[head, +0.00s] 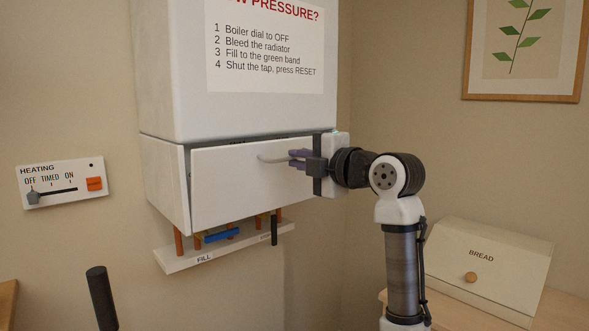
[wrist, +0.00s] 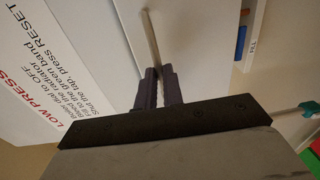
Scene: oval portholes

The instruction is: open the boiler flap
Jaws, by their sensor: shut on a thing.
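The boiler flap (head: 235,185) is the white panel across the lower front of the white boiler (head: 250,110). A narrow dark gap shows along its left side near the top, so it stands slightly out from the casing. A pale bar handle (head: 270,157) sits on its upper part. My gripper (head: 294,159) has its purple fingers shut on the handle, coming from the right. In the wrist view the handle (wrist: 150,35) runs between the two fingers (wrist: 157,78), with the flap surface (wrist: 110,35) behind. My gripper hides the handle's right end.
Below the boiler is a white shelf (head: 185,261) with copper pipes, a blue lever (head: 222,235) and a black lever (head: 274,230). A heating panel (head: 62,183) is on the left wall. A bread box (head: 488,268) stands at right, below a framed picture (head: 524,97).

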